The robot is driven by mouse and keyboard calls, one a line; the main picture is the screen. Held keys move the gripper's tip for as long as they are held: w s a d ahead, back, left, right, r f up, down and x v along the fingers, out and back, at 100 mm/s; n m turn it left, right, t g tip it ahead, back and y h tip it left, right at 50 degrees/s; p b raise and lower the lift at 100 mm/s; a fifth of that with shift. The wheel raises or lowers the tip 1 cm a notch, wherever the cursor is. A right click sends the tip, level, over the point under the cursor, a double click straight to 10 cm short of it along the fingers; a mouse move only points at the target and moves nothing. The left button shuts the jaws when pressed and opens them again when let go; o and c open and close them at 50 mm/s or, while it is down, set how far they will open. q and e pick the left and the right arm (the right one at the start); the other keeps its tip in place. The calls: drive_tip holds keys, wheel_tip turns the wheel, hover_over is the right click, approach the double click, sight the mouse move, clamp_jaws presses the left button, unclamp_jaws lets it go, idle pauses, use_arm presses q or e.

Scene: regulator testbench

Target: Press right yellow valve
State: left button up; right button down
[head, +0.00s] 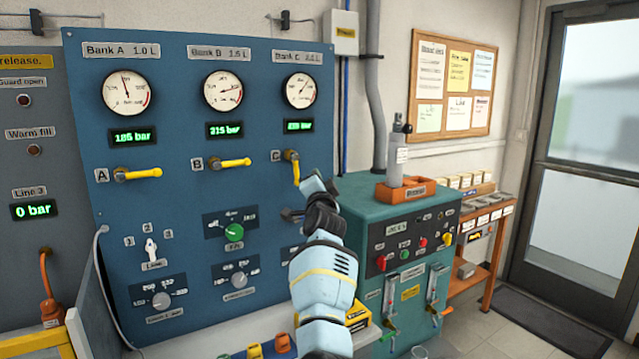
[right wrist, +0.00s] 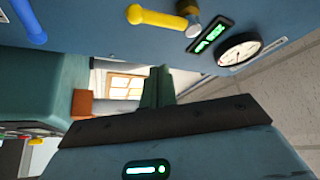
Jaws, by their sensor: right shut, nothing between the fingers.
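The right yellow valve, marked C (head: 295,170), is on the blue panel, its yellow lever pointing down from the pivot. In the right wrist view the yellow lever (right wrist: 157,17) lies across the top, beside its grey pivot. My right gripper (head: 315,185) is just right of the lever's lower end in the head view; whether it touches the lever is unclear. In the wrist view its fingers (right wrist: 157,85) are together and empty, with the lever apart from them. My left gripper is not in view.
Yellow valves A (head: 138,173) and B (head: 230,163) have levers pointing right. A blue lever (right wrist: 25,20) on the panel shows in the wrist view. A teal cabinet (head: 370,215) with a bottle (head: 394,155) in an orange tray stands right of the panel.

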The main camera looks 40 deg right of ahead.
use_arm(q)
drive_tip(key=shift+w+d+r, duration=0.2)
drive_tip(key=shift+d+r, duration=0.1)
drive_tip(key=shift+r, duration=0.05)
use_arm(e)
drive_tip(key=v, duration=0.3)
drive_tip(key=r+v, duration=0.1)
drive_tip(key=v, duration=0.1)
drive_tip(key=shift+s+a, duration=0.1)
drive_tip(key=shift+s, duration=0.05)
